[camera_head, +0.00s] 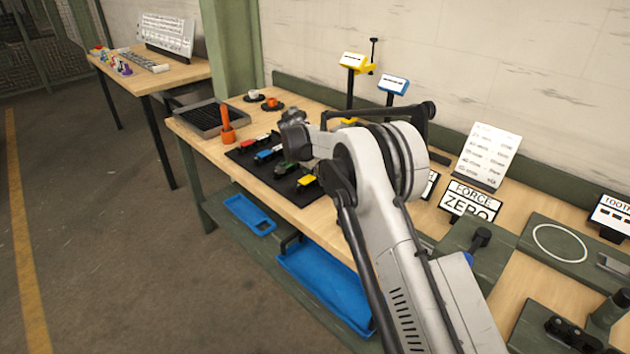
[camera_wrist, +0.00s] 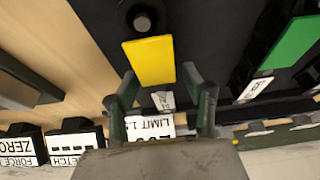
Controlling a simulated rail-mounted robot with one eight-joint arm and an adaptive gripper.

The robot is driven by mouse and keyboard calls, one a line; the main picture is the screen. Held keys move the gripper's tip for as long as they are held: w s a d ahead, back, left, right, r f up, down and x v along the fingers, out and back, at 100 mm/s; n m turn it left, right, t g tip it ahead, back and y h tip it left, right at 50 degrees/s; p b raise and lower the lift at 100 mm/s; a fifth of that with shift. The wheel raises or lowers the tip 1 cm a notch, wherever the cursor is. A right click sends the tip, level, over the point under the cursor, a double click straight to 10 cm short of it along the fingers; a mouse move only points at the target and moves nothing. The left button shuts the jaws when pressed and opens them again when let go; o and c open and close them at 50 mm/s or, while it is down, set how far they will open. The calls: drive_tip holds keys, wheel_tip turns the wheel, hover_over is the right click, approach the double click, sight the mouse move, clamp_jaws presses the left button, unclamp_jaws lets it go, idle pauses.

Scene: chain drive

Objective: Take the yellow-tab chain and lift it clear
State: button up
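In the wrist view, the yellow tab (camera_wrist: 149,61) lies flat on a black mat. A dark round piece with a pale top (camera_wrist: 142,20) is beyond it; I cannot make out chain links. My gripper (camera_wrist: 160,74) is open and empty, its fingertips apart around the near end of the yellow tab in the picture. Contact cannot be told. A small white tag (camera_wrist: 163,100) shows between the fingers. In the head view, the yellow tab (camera_head: 307,181) is at the front right of the mat, partly near my arm, and my arm hides some of the bench there.
A green tab (camera_wrist: 292,45) lies right of the yellow one in the wrist view. Red (camera_head: 255,142) and blue (camera_head: 269,155) tabs share the black mat. An orange post (camera_head: 227,124) and grey tray (camera_head: 212,117) stand to the left. Signs and fixtures line the bench's right.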

sight(314, 177)
clamp_jaws()
drive_tip(key=shift+r, duration=0.1)
drive_tip(key=shift+r, duration=0.25)
drive_tip(key=r, duration=0.4)
drive_tip(key=shift+s+a, duration=0.2)
drive_tip(key=s+a+r, duration=0.5)
drive_tip(key=s+r, duration=0.1)
drive_tip(key=s, duration=0.3)
drive_tip(key=shift+s+a+r+b, duration=0.15)
drive_tip(key=shift+s+a+b, duration=0.15)
drive_tip(key=shift+b, duration=0.15)
